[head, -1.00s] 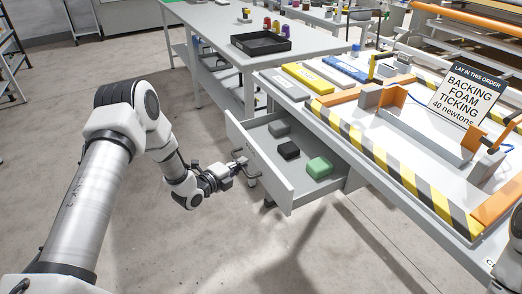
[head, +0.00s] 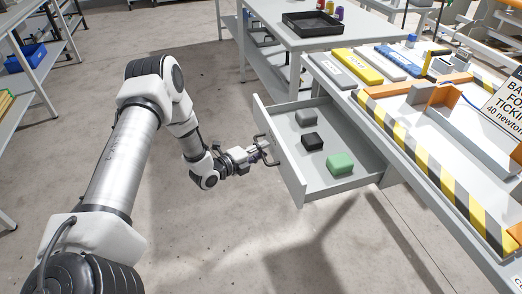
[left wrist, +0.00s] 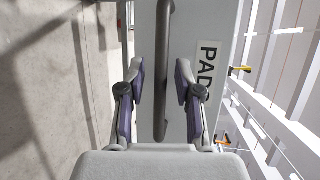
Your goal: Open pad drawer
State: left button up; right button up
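The pad drawer (head: 282,160) stands pulled out from the quilting table, its inside showing. It holds a grey block (head: 306,118), a black block (head: 312,141) and a green block (head: 340,163). Its dark bar handle (head: 263,148) is on the drawer front; the handle (left wrist: 164,60) runs upright in the left wrist view, beside a label reading "PAD" (left wrist: 207,65). My left gripper (head: 258,152) is at the handle. In the left wrist view its fingers (left wrist: 160,85) are on both sides of the bar, with gaps showing, so it is open. My right gripper is out of view.
The quilting table (head: 410,135) with a striped edge is at right, carrying flat grey, yellow and blue pieces. A second table with a black tray (head: 313,23) stands behind. Shelving (head: 40,60) is at far left. The floor left of the drawer is clear.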

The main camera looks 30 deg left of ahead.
pick_arm(q)
jog(key=v, duration=1.2)
dwell(0.4)
